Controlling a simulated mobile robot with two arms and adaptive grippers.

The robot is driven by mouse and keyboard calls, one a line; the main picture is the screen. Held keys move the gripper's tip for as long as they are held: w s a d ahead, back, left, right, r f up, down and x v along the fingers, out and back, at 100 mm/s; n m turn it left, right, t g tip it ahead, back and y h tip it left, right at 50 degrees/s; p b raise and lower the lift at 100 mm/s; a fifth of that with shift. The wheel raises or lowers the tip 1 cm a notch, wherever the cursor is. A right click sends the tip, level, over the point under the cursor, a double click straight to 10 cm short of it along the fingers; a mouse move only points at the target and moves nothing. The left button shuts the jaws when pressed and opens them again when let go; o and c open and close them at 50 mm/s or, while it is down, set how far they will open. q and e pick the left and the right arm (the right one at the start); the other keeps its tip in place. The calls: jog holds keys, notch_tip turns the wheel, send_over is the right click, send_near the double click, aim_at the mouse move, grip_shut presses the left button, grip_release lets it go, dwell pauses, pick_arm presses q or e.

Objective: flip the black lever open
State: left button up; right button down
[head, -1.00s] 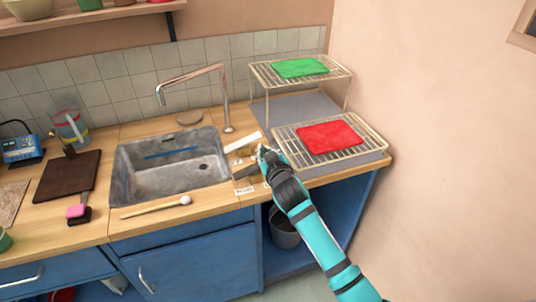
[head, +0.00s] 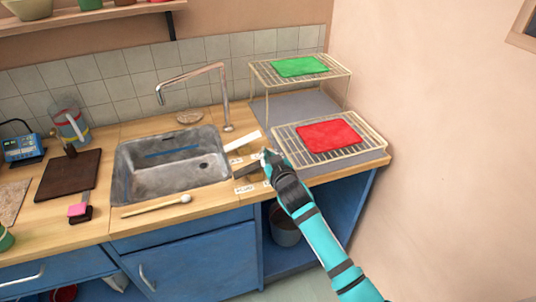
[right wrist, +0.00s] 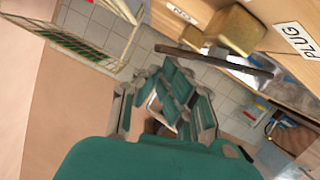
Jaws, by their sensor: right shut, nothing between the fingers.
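The black lever (head: 246,170) is a dark flat bar on the wooden counter, just right of the sink. In the right wrist view it is a dark bar (right wrist: 215,60) beside a brass-coloured block (right wrist: 237,28). My right gripper (head: 268,156) is over the counter, just right of the lever, and part of this area is hidden behind it. In the right wrist view the gripper's fingers (right wrist: 175,97) are together, with nothing between them. Whether they touch the lever cannot be told. My left gripper is not in view.
A white bar (head: 242,141) lies behind the black lever. A PLUG label (right wrist: 294,39) is on the counter. The sink (head: 172,170) is to the left, with a mallet (head: 158,206) in front. A wire rack (head: 365,138) with a red cloth (head: 329,136) is close on the right.

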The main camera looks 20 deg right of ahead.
jog(key=shift+d+f+m, duration=0.2)
jog(key=shift+d+m, duration=0.05)
jog(key=shift+m, duration=0.15)
jog(key=shift+d+f+m+p, duration=0.25)
jog(key=shift+d+m+p, duration=0.05)
jog(key=shift+m+p, duration=0.2)
jog(key=shift+d+f+m+y, duration=0.35)
jog(key=shift+f+m+y, duration=0.15)
jog(key=shift+m+y, duration=0.15)
jog(key=shift+d+f+m, duration=0.2)
jog(key=shift+f+m, duration=0.1)
jog(key=shift+m, duration=0.15)
jog(key=shift+d+f, duration=0.1)
jog(key=shift+f, duration=0.2)
